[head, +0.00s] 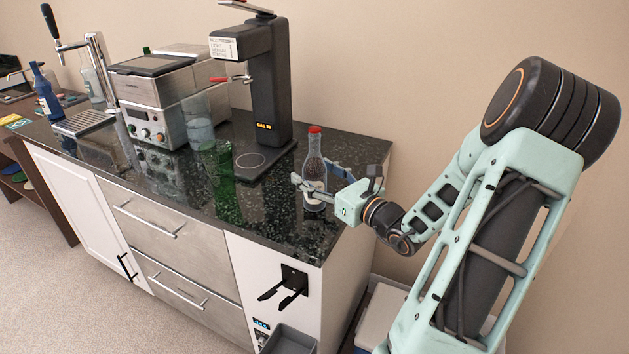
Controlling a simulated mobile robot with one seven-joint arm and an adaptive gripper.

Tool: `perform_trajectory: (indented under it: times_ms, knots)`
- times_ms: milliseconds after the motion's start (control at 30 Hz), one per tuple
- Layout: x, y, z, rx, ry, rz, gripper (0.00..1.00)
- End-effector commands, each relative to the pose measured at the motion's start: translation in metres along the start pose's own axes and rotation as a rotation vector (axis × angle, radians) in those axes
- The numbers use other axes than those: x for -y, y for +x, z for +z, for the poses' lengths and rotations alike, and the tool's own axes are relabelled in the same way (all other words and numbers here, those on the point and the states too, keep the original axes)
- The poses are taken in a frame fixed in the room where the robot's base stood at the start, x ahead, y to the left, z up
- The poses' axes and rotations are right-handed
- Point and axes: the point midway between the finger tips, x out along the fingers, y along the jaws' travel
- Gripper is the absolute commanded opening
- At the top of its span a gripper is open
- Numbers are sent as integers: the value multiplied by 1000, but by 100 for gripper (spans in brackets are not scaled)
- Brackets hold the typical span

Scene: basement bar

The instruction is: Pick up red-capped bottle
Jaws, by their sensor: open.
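The red-capped bottle (314,168) is clear glass with a pale label and stands upright on the black speckled counter (285,228), near its right end. My gripper (312,176) reaches in from the right at the height of the bottle's body. Its fingers are open and lie on either side of the bottle, one in front and one behind. I cannot tell whether they touch the glass. The lower front of the bottle is partly hidden by the near finger.
A tall black dispenser (268,80) stands behind and left of the bottle. A green glass (220,163), a clear glass (197,122) and a coffee machine (155,95) stand further left. A blue bottle (44,92) is far left. The counter's front right corner is clear.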

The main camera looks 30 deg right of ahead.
Motion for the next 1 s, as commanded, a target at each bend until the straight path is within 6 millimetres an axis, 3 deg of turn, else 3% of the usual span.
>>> perform_trajectory:
  times_ms: [267, 800, 1000]
  knots:
    - [0, 3, 0, 0, 1, -1, 62]
    - [0, 2, 0, 0, 1, 0, 3]
    - [0, 3, 1, 3, -1, 0, 0]
